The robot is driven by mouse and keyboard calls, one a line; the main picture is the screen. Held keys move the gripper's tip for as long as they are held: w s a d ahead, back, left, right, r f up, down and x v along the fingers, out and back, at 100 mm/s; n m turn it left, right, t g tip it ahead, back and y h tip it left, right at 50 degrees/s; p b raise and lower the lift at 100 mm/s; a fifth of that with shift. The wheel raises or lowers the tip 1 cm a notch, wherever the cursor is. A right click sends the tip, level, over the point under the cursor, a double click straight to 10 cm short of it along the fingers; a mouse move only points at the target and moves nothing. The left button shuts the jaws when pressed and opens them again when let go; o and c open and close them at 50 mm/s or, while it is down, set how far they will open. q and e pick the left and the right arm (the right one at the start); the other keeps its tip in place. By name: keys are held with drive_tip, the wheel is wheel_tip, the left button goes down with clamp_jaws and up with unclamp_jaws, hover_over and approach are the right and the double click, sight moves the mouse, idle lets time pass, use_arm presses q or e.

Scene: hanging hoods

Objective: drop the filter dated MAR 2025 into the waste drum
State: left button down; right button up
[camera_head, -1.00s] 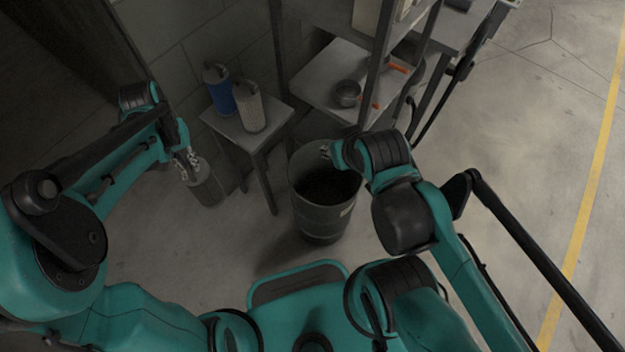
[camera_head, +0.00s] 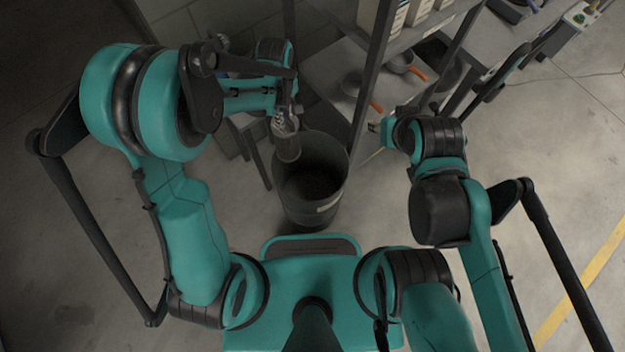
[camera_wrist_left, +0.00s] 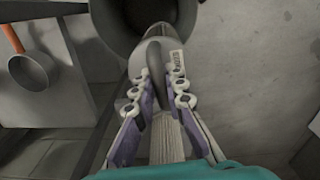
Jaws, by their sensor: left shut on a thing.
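My left gripper (camera_head: 284,118) is shut on a filter (camera_head: 287,149), which hangs upright at the back left rim of the dark waste drum (camera_head: 312,214). From this angle I cannot tell whether it is fully above the opening. In the left wrist view my left gripper (camera_wrist_left: 158,93) grips the handle of the filter (camera_wrist_left: 168,140), with a grey top and a pale pleated side; a small label sits on top, its date too small to read. The drum (camera_wrist_left: 122,42) shows beyond it. My right gripper (camera_head: 386,130) is right of the drum, its fingers unclear.
A metal rack with pans (camera_head: 352,84) on its lower shelf and boxes (camera_head: 393,18) above stands behind and right of the drum. A small side table (camera_head: 246,121) is mostly hidden behind my left arm. Floor in front of the drum is clear.

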use_arm(q)
drive_tip(key=s+d+f+n+b, duration=0.1)
drive_tip(key=d+f+n+b, duration=0.2)
drive_tip(key=d+f, duration=0.3)
wheel_tip(320, 180, down, 3)
drive_tip(key=shift+f+n, duration=0.1)
drive_tip(key=shift+n, duration=0.8)
drive_tip(key=shift+s+d, duration=0.1)
drive_tip(key=c, duration=1.5)
unclamp_jaws()
wheel_tip(320, 180, up, 12)
drive_tip(key=shift+r, duration=0.1)
